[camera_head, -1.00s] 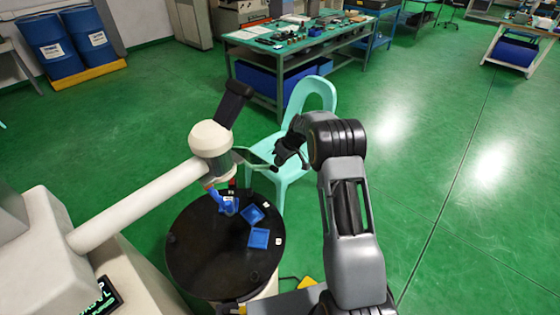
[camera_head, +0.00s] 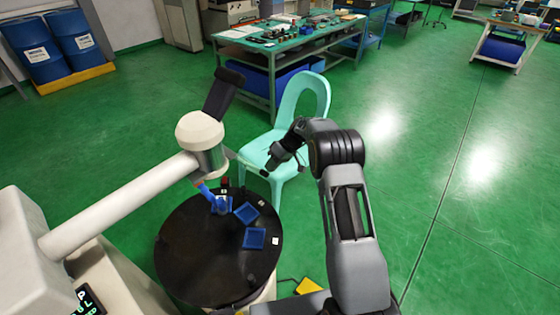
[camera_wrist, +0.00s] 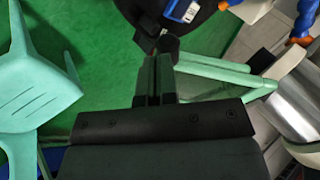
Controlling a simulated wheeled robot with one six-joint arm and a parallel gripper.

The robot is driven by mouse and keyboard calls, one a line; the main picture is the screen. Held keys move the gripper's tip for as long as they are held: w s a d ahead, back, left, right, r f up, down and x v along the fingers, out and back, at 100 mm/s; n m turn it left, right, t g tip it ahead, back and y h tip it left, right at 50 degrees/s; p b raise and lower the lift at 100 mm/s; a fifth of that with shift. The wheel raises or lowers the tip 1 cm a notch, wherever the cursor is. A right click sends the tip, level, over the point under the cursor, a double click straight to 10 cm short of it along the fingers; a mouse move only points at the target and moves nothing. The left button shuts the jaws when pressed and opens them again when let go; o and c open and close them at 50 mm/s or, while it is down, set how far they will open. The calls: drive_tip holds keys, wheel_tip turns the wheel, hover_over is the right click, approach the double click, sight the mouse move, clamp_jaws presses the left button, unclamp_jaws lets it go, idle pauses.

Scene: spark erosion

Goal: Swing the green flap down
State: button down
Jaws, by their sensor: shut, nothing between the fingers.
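The green flap (camera_wrist: 215,72) is a pale green, thin panel at the microscope-like machine's metal cylinder (camera_wrist: 300,97) in the wrist view. It reaches left toward my gripper. In the head view the flap (camera_head: 247,163) is a thin strip, nearly edge-on, sloping down to the right from the pale machine head (camera_head: 200,132). My gripper (camera_head: 268,169) is at its outer end, pointing down and left. In the wrist view my gripper (camera_wrist: 166,46) is shut and empty, its fingers just left of the flap. I cannot tell whether they touch it.
A round black table (camera_head: 185,255) below holds blue trays (camera_head: 254,238). A blue jointed hose (camera_head: 206,193) hangs beside the machine head. A pale green chair (camera_head: 300,95) stands close behind my gripper. Open floor (camera_head: 440,140) lies to the right.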

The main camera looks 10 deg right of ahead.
sight(267, 174)
drive_tip(key=a+f+y+b, duration=0.1)
drive_tip(key=s+f+g+y+b, duration=0.1)
drive_tip(key=f+b, duration=0.1)
drive_tip(key=shift+s+a+g, duration=0.15)
drive_tip(key=shift+a+g, duration=0.15)
drive_tip(key=shift+a, duration=0.1)
drive_tip(key=shift+s+a+f+m+g+y+b, duration=0.25)
drive_tip(key=shift+s+a+y+b, duration=0.1)
drive_tip(key=shift+y+b, duration=0.2)
drive_tip(key=shift+s+a+f+m+g+y+b, duration=0.15)
drive_tip(key=shift+s+a+f+y+b, duration=0.15)
drive_tip(key=shift+y+b, duration=0.25)
drive_tip(key=shift+s+a+f+b, duration=0.15)
drive_tip(key=shift+s+a+b, duration=0.4)
drive_tip(key=shift+a+b, duration=0.3)
